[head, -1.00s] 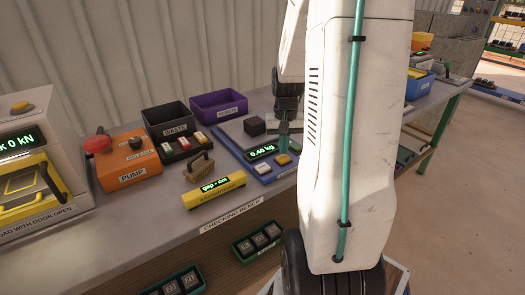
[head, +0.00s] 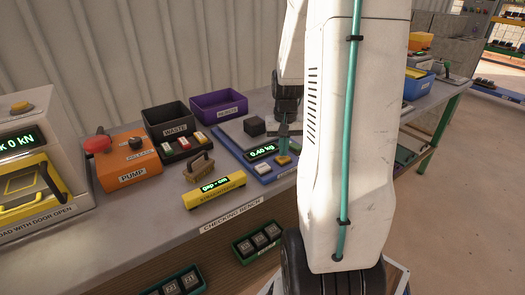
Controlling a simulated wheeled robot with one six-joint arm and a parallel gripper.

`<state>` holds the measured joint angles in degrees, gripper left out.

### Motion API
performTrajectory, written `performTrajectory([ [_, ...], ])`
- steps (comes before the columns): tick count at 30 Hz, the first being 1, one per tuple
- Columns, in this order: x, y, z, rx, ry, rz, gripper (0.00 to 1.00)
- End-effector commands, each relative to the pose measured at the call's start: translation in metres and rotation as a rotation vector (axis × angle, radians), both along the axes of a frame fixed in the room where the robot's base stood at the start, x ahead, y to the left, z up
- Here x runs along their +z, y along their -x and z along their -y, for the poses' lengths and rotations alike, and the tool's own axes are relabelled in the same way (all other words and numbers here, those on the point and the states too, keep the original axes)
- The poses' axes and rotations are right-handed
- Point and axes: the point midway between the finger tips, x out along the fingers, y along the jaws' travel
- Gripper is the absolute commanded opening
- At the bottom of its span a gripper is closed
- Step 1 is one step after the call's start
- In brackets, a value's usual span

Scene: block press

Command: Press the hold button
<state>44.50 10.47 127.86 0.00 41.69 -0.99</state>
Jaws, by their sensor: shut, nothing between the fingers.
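A blue scale (head: 248,153) on the checking bench shows "0.40 kg" in green on its display (head: 263,151). On its front edge are a white button (head: 262,169) and a yellow button (head: 284,160). I cannot read their labels, so I cannot tell which is the hold button. My gripper (head: 283,151) points down, shut and empty, with its tips over the yellow button. I cannot tell whether they touch it. A dark block (head: 255,126) sits on the grey plate of the scale, left of my gripper.
Behind stand the black waste bin (head: 168,119) and a purple bin (head: 219,104). The orange pump box (head: 128,158) and a press (head: 35,165) are farther left.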

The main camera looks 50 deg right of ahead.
Motion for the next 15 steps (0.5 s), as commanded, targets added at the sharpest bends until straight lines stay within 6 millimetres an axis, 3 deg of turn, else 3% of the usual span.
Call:
performTrajectory([
  [15, -0.0105, 0.0002, -0.0002, 0.0, -0.001, -0.001, 0.0],
])
